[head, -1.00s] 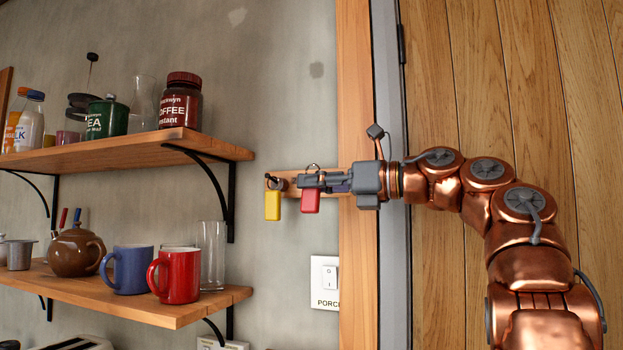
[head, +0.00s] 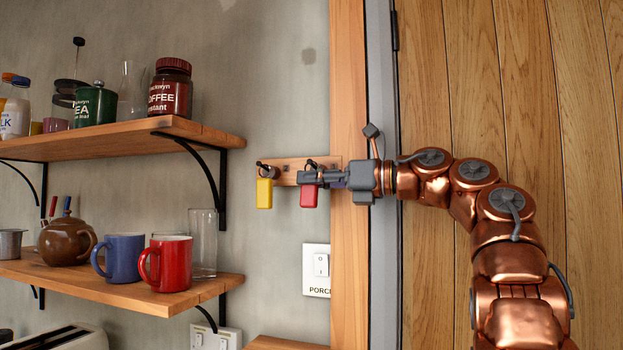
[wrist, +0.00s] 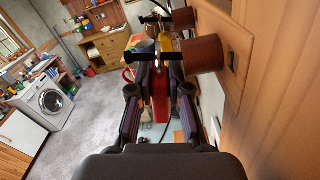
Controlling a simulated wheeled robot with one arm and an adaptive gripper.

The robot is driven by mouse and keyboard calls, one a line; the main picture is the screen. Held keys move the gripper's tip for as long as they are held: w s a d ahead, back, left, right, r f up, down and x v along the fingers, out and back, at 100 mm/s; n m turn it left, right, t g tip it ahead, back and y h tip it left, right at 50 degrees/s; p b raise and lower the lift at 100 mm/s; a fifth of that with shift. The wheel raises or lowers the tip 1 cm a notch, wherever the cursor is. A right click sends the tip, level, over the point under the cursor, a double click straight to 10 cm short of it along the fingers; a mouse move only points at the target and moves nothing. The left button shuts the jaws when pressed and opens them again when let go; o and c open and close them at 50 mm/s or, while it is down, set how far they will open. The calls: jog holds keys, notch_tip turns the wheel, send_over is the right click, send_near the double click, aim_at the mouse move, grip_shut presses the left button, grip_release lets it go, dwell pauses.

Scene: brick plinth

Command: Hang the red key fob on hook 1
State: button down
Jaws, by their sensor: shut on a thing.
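The red key fob (head: 309,196) hangs upright from my gripper (head: 307,177), which is shut on it in front of the wooden hook rail (head: 290,167). In the wrist view the red fob (wrist: 160,98) is between the two fingers (wrist: 160,62). A dark hook (head: 311,164) shows just above the fingertips, close to the fob's ring; I cannot tell whether the ring is around it. The yellow key fob (head: 264,193) hangs on the rail's left hook (head: 262,166). It also shows beyond the fingertips in the wrist view (wrist: 166,44). No hook numbers are readable.
The wooden door frame (head: 349,260) stands just right of the rail. A light switch (head: 317,268) is below. Shelves with a red mug (head: 166,264), blue mug (head: 121,258) and jars are to the left. The wall between shelves and rail is clear.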

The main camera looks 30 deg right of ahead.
dwell(0.4)
jog(key=c, duration=1)
grip_release()
jog(key=shift+s+r, duration=0.1)
jog(key=shift+c, duration=0.2)
jog(key=shift+d, duration=0.1)
jog(key=shift+s+d, duration=0.15)
jog(key=shift+s, duration=0.05)
jog(key=v, duration=0.7)
jog(key=shift+s+a, duration=0.1)
jog(key=shift+a, duration=0.1)
